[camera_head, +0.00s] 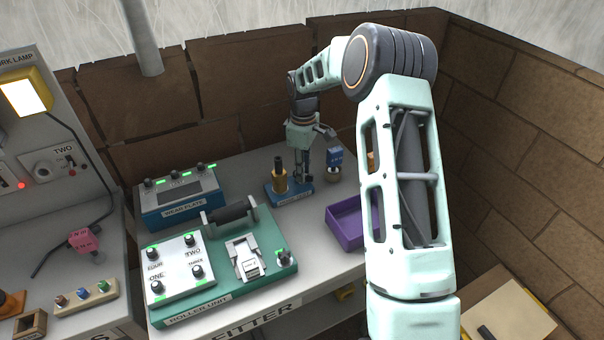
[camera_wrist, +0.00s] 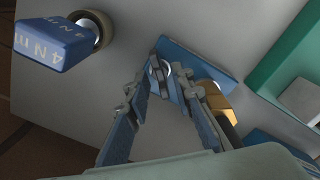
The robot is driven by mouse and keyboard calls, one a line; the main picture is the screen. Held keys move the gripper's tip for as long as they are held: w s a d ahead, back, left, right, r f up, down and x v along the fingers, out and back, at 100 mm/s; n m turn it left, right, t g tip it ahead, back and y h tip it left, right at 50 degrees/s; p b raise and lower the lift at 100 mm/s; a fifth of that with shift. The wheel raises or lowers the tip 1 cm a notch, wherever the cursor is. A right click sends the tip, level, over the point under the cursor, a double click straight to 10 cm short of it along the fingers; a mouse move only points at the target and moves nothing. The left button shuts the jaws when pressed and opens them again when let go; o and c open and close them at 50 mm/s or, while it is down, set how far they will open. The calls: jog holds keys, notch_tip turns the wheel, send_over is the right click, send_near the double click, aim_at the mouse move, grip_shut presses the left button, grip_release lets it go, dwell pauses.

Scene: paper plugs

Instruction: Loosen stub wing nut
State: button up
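A blue base block (camera_head: 290,194) stands on the bench with a brass-coloured post (camera_head: 279,178) on its left part. In the wrist view the blue base (camera_wrist: 214,74) and the brass part (camera_wrist: 213,100) lie right of my fingers. My gripper (camera_head: 305,178) points down over the right part of this base. In the wrist view my fingertips (camera_wrist: 166,72) come close together around a small pale, round part on the base, likely the stub.
A blue tool marked 4 N m (camera_wrist: 55,43) stands in a round holder nearby, also in the head view (camera_head: 335,157). A purple tray (camera_head: 345,222) lies in front to the right. The green roller unit (camera_head: 225,290) and the blue wear plate box (camera_head: 180,200) stand left.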

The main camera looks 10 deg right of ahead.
jog(key=shift+r, duration=0.1)
dwell(0.3)
jog(key=shift+r+p, duration=1.2)
jog(key=shift+r, duration=0.75)
jog(key=shift+r, duration=0.1)
jog(key=shift+r+p, duration=1.3)
jog(key=shift+r, duration=0.65)
